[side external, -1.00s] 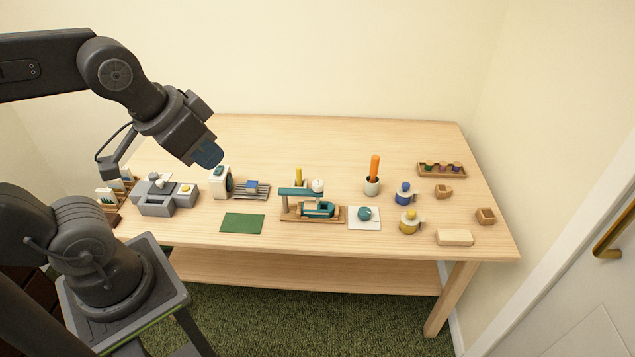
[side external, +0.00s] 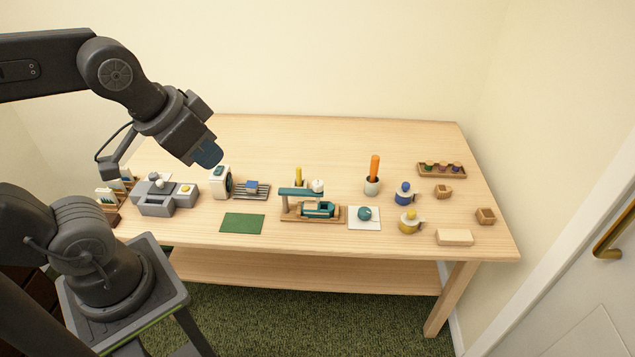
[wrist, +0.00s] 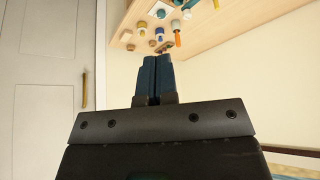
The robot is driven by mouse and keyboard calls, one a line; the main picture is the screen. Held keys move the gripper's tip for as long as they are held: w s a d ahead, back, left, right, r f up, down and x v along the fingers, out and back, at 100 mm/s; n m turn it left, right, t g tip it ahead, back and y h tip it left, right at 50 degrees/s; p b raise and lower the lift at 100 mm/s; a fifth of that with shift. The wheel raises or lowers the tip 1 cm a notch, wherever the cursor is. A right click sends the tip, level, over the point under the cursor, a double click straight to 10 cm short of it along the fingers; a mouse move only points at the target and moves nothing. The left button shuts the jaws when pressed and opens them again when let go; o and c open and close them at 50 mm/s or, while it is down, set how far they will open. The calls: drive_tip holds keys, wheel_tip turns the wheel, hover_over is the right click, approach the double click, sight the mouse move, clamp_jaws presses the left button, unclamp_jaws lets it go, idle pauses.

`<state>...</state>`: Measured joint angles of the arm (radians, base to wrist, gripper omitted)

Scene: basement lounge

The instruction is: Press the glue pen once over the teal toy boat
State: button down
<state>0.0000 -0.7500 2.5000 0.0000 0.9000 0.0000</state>
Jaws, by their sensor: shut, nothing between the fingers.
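A teal toy boat (side external: 318,209) sits on a wooden stand (side external: 293,217) near the middle of the table. A teal bar on a pale post (side external: 286,201) reaches over part of it. An orange pen-like stick (side external: 375,167) stands upright in a pale cup (side external: 372,187) to the right; a yellow one (side external: 298,176) stands behind the boat. I cannot tell for sure which thing is the glue pen. My gripper (side external: 209,154) is shut and empty, high up to the left of the boat. Its closed fingers show in the wrist view (wrist: 155,78).
A round teal object sits on a white pad (side external: 356,223) right of the boat. Blue (side external: 404,194) and yellow (side external: 409,221) pots stand farther right. A green mat (side external: 242,223), grey rack (side external: 263,195), white device (side external: 221,184) and grey machine (side external: 155,205) are left. The table's back is clear.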

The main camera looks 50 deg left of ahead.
idle(0.4)
drive_tip(key=m+t+h, duration=0.1)
drive_tip(key=m+t, duration=0.2)
drive_tip(key=m, duration=0.8)
hover_over(318, 184)
wheel_tip(318, 184, down, 13)
drive_tip(key=shift+f, duration=0.2)
drive_tip(key=shift+f, duration=4.4)
drive_tip(key=shift+f, duration=0.1)
